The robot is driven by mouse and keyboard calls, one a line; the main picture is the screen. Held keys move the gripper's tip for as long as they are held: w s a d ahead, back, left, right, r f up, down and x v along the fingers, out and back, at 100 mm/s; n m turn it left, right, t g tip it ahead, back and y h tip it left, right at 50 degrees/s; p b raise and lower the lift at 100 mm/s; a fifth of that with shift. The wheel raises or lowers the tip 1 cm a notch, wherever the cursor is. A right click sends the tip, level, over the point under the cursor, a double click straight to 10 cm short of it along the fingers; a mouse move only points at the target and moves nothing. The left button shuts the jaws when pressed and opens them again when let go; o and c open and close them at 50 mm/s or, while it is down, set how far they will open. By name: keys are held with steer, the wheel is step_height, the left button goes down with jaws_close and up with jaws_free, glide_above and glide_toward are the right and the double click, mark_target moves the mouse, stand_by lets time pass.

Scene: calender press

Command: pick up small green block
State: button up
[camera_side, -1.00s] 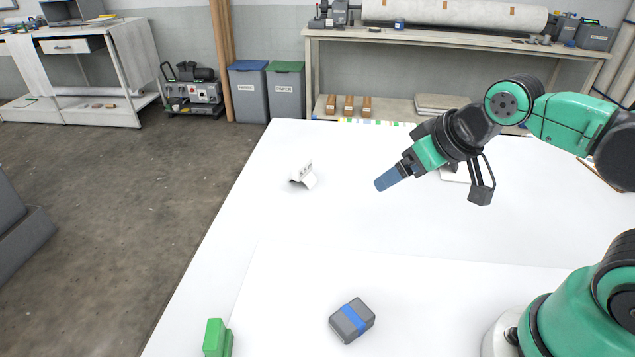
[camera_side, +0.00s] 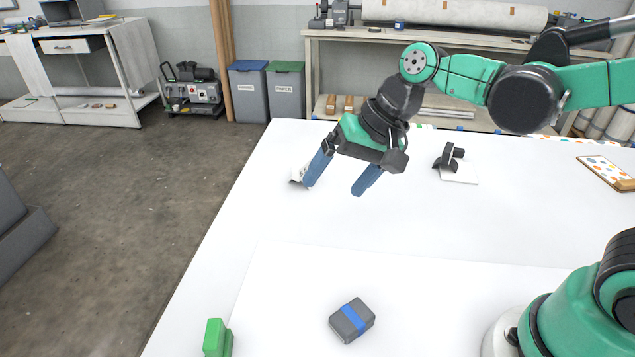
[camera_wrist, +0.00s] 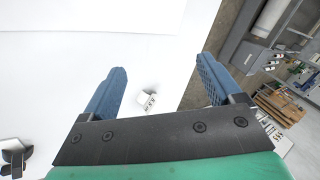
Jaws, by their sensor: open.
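A green block (camera_side: 214,338) lies at the front left of the white table in the side view, cut off by the bottom edge of the picture; it looks like a taller part beside a lower one. My gripper (camera_side: 337,190) is open and empty above the far part of the table, well away from the green block. Its two blue fingers point down and are spread apart. The green block is not in the wrist view.
A grey block with a blue band (camera_side: 352,320) lies at the front middle. A small white folded card (camera_side: 298,175) stands behind my left finger. A black clamp-like item on a white plate (camera_side: 458,168) and a spotted board (camera_side: 608,172) lie farther right. The table's middle is clear.

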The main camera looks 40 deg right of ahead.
mark_target(225, 326)
steer(key=a+f+m+g+y, duration=0.1)
steer(key=a+f+g+y, duration=0.1)
steer(key=a, duration=0.2)
steer(key=w+a+f+m+g+y, duration=0.1)
steer(key=a+f+m+g+y, duration=0.1)
steer(key=a, duration=0.3)
steer(key=w+a+f+m+g+y, duration=0.1)
steer(key=a+f+m+g, duration=0.1)
steer(key=a, duration=0.3)
steer(key=shift+w+f+g+y, duration=0.25)
steer(key=shift+f+g+y, duration=0.2)
steer(key=shift+g, duration=0.35)
steer(key=a+f+g, duration=0.1)
steer(key=s+a+f+g, duration=0.1)
steer(key=s+f+m+g+y, duration=0.1)
steer(key=f, duration=0.1)
steer(key=shift+s+a, duration=0.15)
steer(key=shift+a, duration=0.25)
steer(key=shift+s+a+f+g, duration=0.3)
steer(key=shift+s+f+g, duration=0.1)
steer(key=shift+g, duration=0.1)
steer(key=shift+x, duration=2.7)
jaws_close()
